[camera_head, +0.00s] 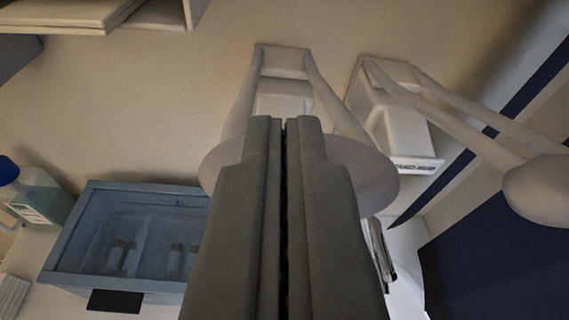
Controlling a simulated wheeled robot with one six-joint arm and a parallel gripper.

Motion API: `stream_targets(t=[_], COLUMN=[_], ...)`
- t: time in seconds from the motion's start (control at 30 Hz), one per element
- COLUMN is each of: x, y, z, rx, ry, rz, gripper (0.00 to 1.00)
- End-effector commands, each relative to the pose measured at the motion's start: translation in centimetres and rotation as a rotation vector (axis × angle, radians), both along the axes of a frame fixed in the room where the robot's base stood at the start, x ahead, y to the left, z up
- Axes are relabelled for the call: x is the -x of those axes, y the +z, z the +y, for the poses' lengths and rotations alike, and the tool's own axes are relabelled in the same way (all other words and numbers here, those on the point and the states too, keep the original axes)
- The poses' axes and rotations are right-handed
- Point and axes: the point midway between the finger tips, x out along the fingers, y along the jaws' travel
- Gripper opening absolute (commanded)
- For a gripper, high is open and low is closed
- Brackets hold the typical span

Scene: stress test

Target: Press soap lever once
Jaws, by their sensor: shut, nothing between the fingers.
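Two white wall dispensers with long lever arms show in the head camera view. The middle dispenser (285,92) is partly hidden behind my gripper (284,122). Its lever (372,170) has two arms and a broad rounded paddle, which sticks out on both sides of my fingers. My gripper is shut and empty, its fingers pointing up the picture across the middle of that paddle. I cannot tell whether they touch it. The right dispenser (401,125) has a small label, too blurred to read surely; its lever (535,185) reaches right, clear of my gripper. Which one holds soap is unclear.
A blue clear-lidded box (125,235) stands on the white counter at lower left, beside a blue-capped bottle (38,198). A metal faucet-like object (379,250) is right of my gripper. A shelf (75,15) hangs at upper left. Dark blue panels are at right.

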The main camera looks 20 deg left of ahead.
Motion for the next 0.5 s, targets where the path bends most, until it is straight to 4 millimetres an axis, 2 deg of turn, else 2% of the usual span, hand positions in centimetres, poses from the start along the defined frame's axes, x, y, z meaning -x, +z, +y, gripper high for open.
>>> stream_targets(t=[0.27,0.5], x=[0.0,0.6], y=[0.0,-1.9], z=[0.0,-0.2], rx=[-0.001,-0.036], ry=[0.0,0.01], rz=[-0.002,-0.055], gripper=[0.0,0.0])
